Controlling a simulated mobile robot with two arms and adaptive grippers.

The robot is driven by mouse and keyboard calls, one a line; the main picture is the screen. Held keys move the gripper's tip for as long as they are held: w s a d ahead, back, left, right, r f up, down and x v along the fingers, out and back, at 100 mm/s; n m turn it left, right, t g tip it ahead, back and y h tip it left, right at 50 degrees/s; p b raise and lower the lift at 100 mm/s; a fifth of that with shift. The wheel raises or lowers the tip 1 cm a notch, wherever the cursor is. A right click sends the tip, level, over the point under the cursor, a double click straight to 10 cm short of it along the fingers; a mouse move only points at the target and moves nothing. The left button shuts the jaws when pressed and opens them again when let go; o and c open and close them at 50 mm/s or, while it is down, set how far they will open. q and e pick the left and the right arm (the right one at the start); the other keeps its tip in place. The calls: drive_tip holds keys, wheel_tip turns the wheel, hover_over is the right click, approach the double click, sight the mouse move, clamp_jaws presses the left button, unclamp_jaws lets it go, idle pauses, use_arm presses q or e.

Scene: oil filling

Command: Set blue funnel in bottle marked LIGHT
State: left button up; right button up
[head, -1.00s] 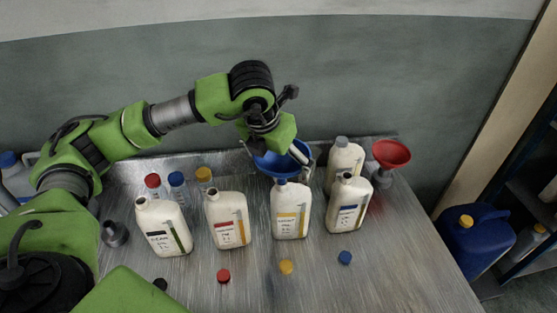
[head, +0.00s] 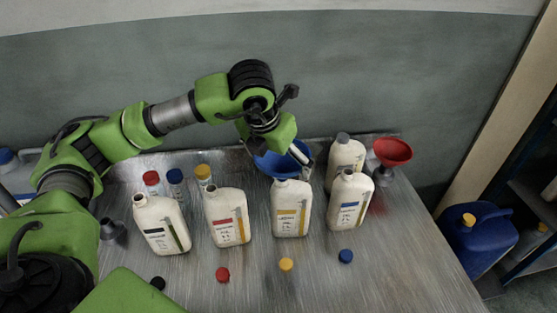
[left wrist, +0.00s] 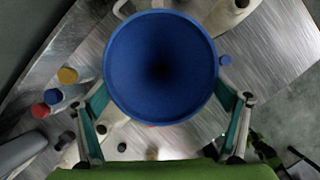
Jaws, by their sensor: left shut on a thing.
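The blue funnel (head: 274,163) is held by my left gripper (head: 281,150), wide mouth up, behind the yellow-label bottle (head: 291,211). In the left wrist view the funnel (left wrist: 160,67) fills the middle, with the fingers on both sides of it. Its spout is hidden. Whether it touches a bottle I cannot tell. Open white bottles stand in a row: black-label (head: 160,222), red-label (head: 227,217), yellow-label and blue-label (head: 350,201). The label words are too small to read, so I cannot tell which says LIGHT. My right gripper is not in view.
A grey-capped bottle (head: 345,163) stands behind the blue-label bottle. A red funnel (head: 393,152) is at the back right. Several loose caps lie in front, including a yellow cap (head: 286,264). Small capped bottles stand back left. The metal table's (head: 420,255) right front is clear.

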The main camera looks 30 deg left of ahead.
use_arm(q)
drive_tip(key=shift+f, duration=0.2)
drive_tip(key=o, duration=0.9)
drive_tip(key=shift+c, duration=0.2)
drive_tip(key=v, duration=1.2)
drive_tip(key=shift+r, duration=0.1)
